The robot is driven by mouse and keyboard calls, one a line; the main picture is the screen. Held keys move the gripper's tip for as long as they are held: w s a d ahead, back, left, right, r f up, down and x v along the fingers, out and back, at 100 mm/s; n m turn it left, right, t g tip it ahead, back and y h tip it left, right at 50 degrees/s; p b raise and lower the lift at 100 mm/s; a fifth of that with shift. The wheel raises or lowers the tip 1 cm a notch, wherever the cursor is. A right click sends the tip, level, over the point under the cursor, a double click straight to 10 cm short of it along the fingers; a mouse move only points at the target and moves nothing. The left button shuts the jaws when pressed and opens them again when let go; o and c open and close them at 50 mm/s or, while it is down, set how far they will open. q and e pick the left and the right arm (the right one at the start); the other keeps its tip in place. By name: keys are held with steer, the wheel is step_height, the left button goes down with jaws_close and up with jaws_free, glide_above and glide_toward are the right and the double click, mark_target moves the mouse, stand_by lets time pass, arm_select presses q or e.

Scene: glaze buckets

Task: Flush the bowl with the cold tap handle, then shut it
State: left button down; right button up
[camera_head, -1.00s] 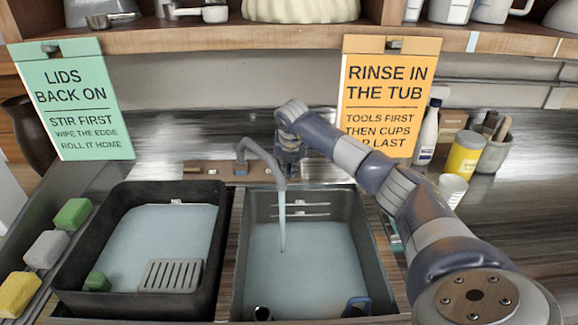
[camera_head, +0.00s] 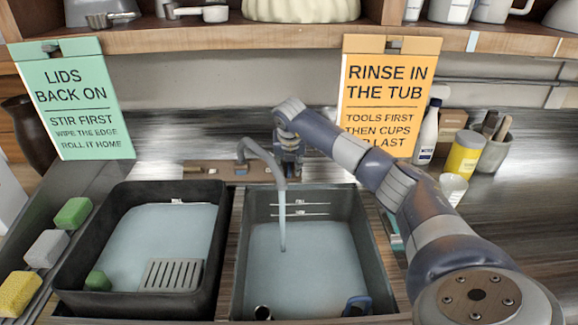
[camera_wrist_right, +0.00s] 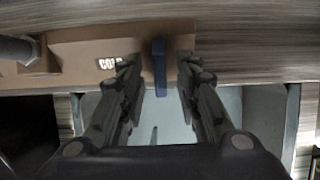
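The grey tap (camera_head: 262,155) bends over the right sink basin (camera_head: 374,262), and a stream of water (camera_head: 282,222) falls from it into the pale water there. In the right wrist view, the blue cold tap handle (camera_wrist_right: 159,66) stands on a brown plate marked COLD. My right gripper (camera_wrist_right: 160,82) is open, with one finger on each side of the handle and gaps showing on both sides. In the head view, my right gripper (camera_head: 290,168) is behind the tap and partly hidden. My left gripper is out of view. I see no separate bowl under the stream.
A black tub (camera_head: 66,278) with water and a grey grate (camera_head: 171,275) fills the left. A white bottle (camera_head: 428,133) and a yellow jar (camera_head: 465,155) stand at right.

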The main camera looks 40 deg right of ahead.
steer(key=v, duration=1.1)
steer(key=shift+s+r, duration=0.2)
steer(key=shift+r, duration=0.1)
